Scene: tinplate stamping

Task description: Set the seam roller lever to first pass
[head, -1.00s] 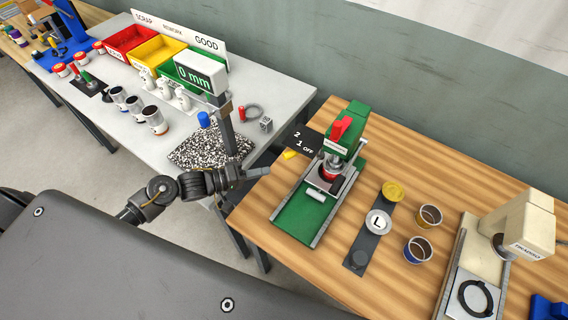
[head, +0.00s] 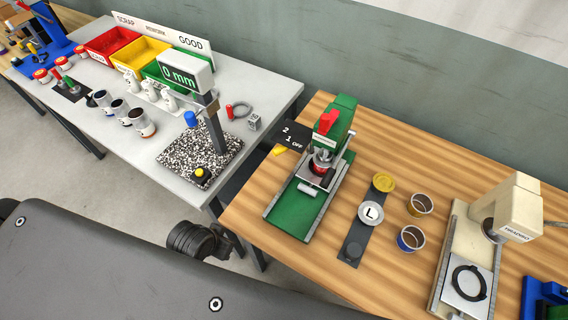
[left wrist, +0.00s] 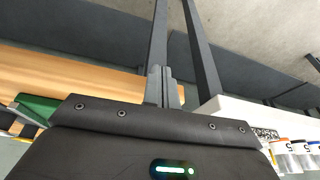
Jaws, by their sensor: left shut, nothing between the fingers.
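The green seam roller (head: 296,208) stands on the wooden bench in the head view, with a red part (head: 327,121) on top. A black plate (head: 290,136) marked 2, 1 and OFF is at its left side. A yellow tip (head: 279,151), apparently the lever's, shows beside the plate's lower left edge; which mark it stands at I cannot tell. My left gripper (left wrist: 162,86) is shut and empty in the left wrist view, near the bench edges. In the head view only a black part of my left arm shows, left of and below the bench; the fingertips are not clear there. My right gripper is out of view.
A grey table (head: 262,92) with a gauge (head: 185,72), cans and coloured bins stands at the left, with a gap between it and the wooden bench (head: 390,285). Right of the roller are a dark strip (head: 354,240), two open cans and a cream press (head: 508,205).

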